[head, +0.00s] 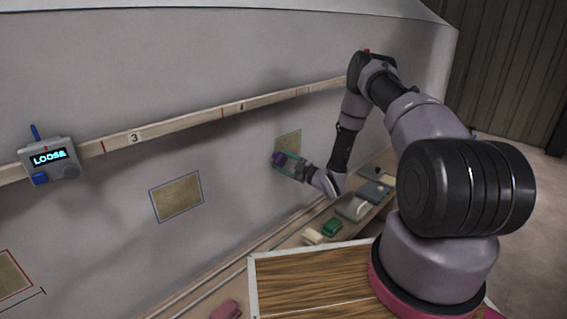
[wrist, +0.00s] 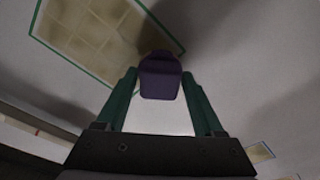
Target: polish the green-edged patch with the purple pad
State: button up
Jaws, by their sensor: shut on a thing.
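The purple pad (head: 278,158) is gripped at the end of my arm, beside the lower left of the green-edged patch in the head view. The green-edged patch (head: 289,144) is a tan rectangle on the pale hull wall; my arm and the pad cover its lower edge. In the wrist view the patch (wrist: 100,35) shows at upper left with a green outline, and the pad (wrist: 160,76) is at its lower right corner. My gripper (head: 287,163) has green fingers shut on the pad. I cannot tell whether the pad touches the wall.
A blue-edged patch (head: 176,198) and a red-edged patch (head: 13,274) are farther left. A numbered wooden rail (head: 200,122) crosses the wall above. A grey device (head: 50,161) reads "LOOSE". Below, a ledge holds several blocks, including a green one (head: 332,228) and a pink one (head: 226,310).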

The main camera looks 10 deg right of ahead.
aim_at(296, 139)
jog(key=shift+d, duration=0.1)
